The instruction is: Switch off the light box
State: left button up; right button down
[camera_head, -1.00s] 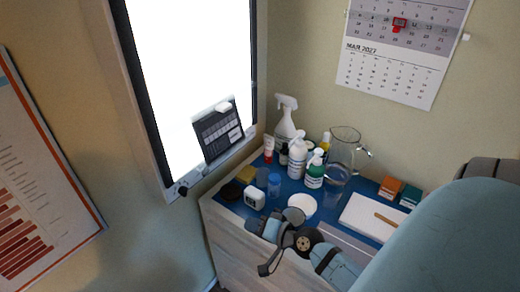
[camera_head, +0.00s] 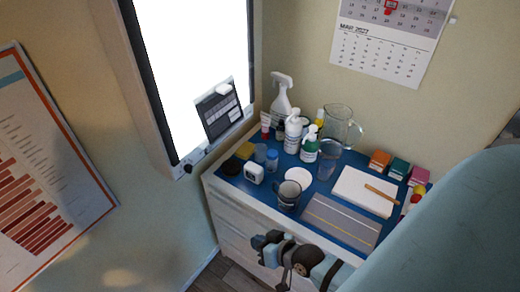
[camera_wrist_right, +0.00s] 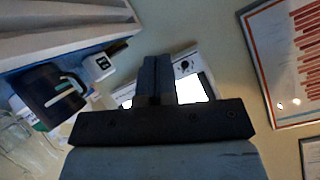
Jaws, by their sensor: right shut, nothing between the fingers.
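The light box (camera_head: 188,60) hangs on the wall at the upper left of the head view, its panel glowing bright white. A dark film sheet (camera_head: 219,110) is on its lower right part. A small dark knob (camera_head: 188,168) sits at the lower left end of its bottom frame. My right gripper (camera_head: 262,245) is shut and empty, in front of the cabinet, lower than the light box and apart from it. In the right wrist view, the shut fingers (camera_wrist_right: 158,80) partly cover the light box (camera_wrist_right: 190,88), and its knob (camera_wrist_right: 184,65) shows just right of them. My left gripper is not in view.
The cabinet (camera_head: 228,214) has a crowded blue top with bottles, a mug (camera_head: 288,194), a glass jug (camera_head: 342,126), a small white clock (camera_head: 254,173) and a notepad (camera_head: 362,191). A chart (camera_head: 48,175) hangs at the left. Space before the left wall looks clear.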

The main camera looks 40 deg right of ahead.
jog(key=w+d+m+t+y+b, duration=0.2)
jog(key=w+d+m+b, duration=0.6)
jog(key=w, duration=0.4)
pick_arm(q)
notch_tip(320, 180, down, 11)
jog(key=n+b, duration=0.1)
jog(key=b, duration=0.4)
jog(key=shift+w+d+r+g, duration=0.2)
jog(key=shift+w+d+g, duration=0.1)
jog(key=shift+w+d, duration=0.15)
pick_arm(e)
jog(key=w+d+r+m+t+y, duration=0.2)
jog(key=w+d+r+m, duration=0.1)
jog(key=w+r, duration=0.2)
notch_tip(320, 180, up, 2)
jog(key=shift+w+d+r+t, duration=0.1)
jog(key=shift+w+d+t, duration=0.2)
jog(key=shift+w+d, duration=0.1)
pick_arm(q)
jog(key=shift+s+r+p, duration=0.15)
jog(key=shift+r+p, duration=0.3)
jog(key=shift+p, duration=0.25)
pick_arm(e)
jog(key=x, duration=1.4)
